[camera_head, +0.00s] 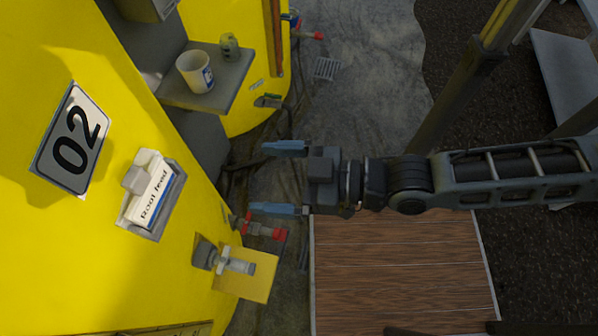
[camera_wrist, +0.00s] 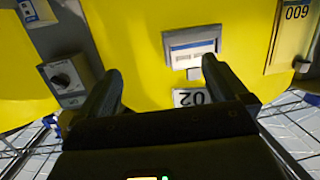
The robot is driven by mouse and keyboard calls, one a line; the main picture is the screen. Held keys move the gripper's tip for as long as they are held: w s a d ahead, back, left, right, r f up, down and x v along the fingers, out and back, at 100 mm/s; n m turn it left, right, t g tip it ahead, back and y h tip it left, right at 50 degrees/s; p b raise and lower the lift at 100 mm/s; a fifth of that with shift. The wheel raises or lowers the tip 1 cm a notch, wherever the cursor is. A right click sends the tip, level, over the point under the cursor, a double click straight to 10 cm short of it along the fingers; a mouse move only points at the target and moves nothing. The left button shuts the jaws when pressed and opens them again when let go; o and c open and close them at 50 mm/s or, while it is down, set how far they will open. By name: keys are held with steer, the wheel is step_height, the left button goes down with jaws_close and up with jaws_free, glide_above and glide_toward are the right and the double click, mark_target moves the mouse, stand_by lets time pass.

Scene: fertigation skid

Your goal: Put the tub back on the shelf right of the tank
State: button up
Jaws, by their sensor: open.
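A white tub (camera_head: 195,72) with a blue-and-white label stands on a grey shelf (camera_head: 222,98) at the upper left of the head view. The yellow tank (camera_head: 100,235) fills the left side and carries a "02" plate (camera_head: 72,140). The tank also shows in the wrist view (camera_wrist: 140,50), with its 02 plate upside down. My gripper (camera_head: 262,178) is open and empty in front of the tank, apart from the tub and shelf. Its two fingers also show in the wrist view (camera_wrist: 165,85).
A small olive bottle (camera_head: 229,46) stands beside the tub on the shelf. A "Root feed" holder (camera_head: 152,193) and a valve with a yellow plate (camera_head: 245,275) stick out from the tank.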

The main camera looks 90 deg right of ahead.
steer(key=s+a+r+n+g+y, duration=0.1)
steer(key=s+a+r+y, duration=0.1)
steer(key=r, duration=0.4)
steer(key=shift+s+a+r, duration=0.35)
steer(key=shift+s+a, duration=0.4)
steer(key=shift+s, duration=0.3)
